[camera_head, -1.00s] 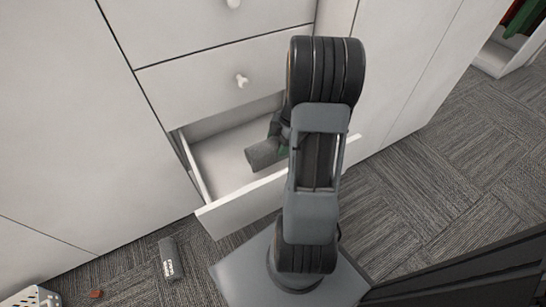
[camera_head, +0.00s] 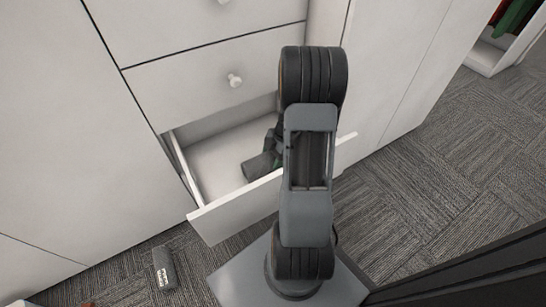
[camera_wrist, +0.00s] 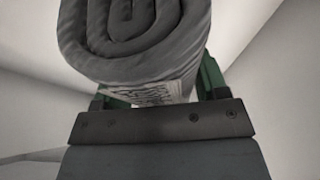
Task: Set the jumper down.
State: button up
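The jumper is a dark grey rolled-up bundle (camera_wrist: 140,35) that fills the upper middle of the wrist view, with a pale printed label on its underside. My gripper (camera_wrist: 157,85) has a green finger on each side of the roll and is shut on it. In the head view the roll's end (camera_head: 258,166) shows inside the open drawer (camera_head: 225,150), left of my arm. Most of my gripper is hidden there behind my arm. Whether the roll touches the drawer floor I cannot tell.
The drawer's front panel (camera_head: 235,207) sticks out from the white cabinet, under a closed drawer with a white knob (camera_head: 235,80). A dark grey item with white lettering (camera_head: 165,268) lies on the carpet at lower left. Shelving with red and green cloth (camera_head: 515,18) stands at upper right.

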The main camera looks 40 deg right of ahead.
jog(key=o, duration=0.4)
jog(key=p+v, duration=0.4)
jog(key=v, duration=0.7)
jog(key=shift+r, duration=0.2)
jog(key=shift+d+r+p, duration=0.1)
jog(key=shift+r+p, duration=0.15)
jog(key=shift+p, duration=0.05)
jog(key=shift+w+a+r, duration=0.1)
jog(key=shift+a+r, duration=0.1)
jog(key=shift+r, duration=0.1)
jog(key=shift+s+a+r+m+t+h, duration=0.35)
jog(key=shift+s+a+r+m+h, duration=0.55)
jog(key=shift+a+r+m, duration=1.6)
jog(key=shift+s+a+r+m+t+h, duration=0.5)
jog(key=shift+s+a+r+m, duration=0.6)
jog(key=shift+a+m, duration=2.75)
jog(key=shift+s+a+r+m+t+h, duration=0.25)
jog(key=shift+s+a+r+m+h, duration=1.15)
jog(key=shift+a, duration=3.15)
